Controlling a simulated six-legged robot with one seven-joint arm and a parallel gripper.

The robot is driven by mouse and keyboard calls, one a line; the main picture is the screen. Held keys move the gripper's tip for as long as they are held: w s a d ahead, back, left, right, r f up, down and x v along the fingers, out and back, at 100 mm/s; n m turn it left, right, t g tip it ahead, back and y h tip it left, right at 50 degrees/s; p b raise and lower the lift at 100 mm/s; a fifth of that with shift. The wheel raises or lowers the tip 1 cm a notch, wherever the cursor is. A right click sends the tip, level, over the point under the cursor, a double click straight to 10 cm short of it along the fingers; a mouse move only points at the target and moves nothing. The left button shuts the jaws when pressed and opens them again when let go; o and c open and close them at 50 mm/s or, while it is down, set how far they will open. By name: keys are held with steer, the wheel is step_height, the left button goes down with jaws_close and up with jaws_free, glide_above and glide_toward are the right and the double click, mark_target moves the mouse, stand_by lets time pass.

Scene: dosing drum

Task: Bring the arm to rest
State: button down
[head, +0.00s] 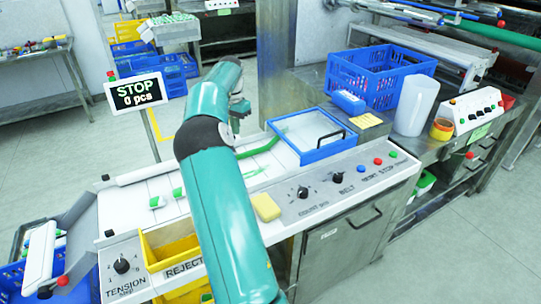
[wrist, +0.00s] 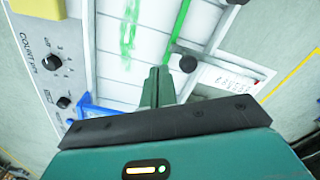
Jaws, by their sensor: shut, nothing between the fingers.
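My arm rises teal across the middle of the head view, bent at the elbow, with its far end over the white belt (head: 124,206) of the machine. In the wrist view my gripper (wrist: 158,84) is shut and empty, its two fingers together above the belt's light surface. In the head view the fingertips are too hidden or small to make out. A sign (head: 136,93) reads STOP and 0 pcs. The control panel (head: 330,186) carries knobs and buttons, and one knob (wrist: 50,62) also shows in the wrist view.
A blue-framed clear lid (head: 312,135) stands just right of my arm. A yellow sponge (head: 265,207) lies on the panel. A yellow reject bin (head: 170,250) is at the front left. A blue crate (head: 380,76) and a white cylinder (head: 416,104) stand on the right bench.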

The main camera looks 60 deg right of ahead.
steer(key=shift+r, duration=0.65)
steer(key=s+a+r+n+t, duration=0.15)
steer(key=a+r+n, duration=0.35)
steer(key=a, duration=0.9)
steer(key=s+a+r+n+t, duration=0.1)
steer(key=a+r+n+t, duration=0.15)
steer(key=a+r, duration=0.85)
steer(key=s+a+f+n, duration=0.3)
steer(key=s+a, duration=0.2)
steer(key=a, duration=0.4)
steer(key=s+a+f+n+t, duration=0.1)
steer(key=s+a+n, duration=0.3)
steer(key=a, duration=0.5)
steer(key=s+a+f+n, duration=0.3)
steer(key=s+a+f, duration=0.1)
steer(key=s+a, duration=0.4)
steer(key=shift+s+a+f+n+t, duration=0.15)
steer(key=shift+a+f+n+t, duration=0.2)
steer(key=shift+a, duration=0.25)
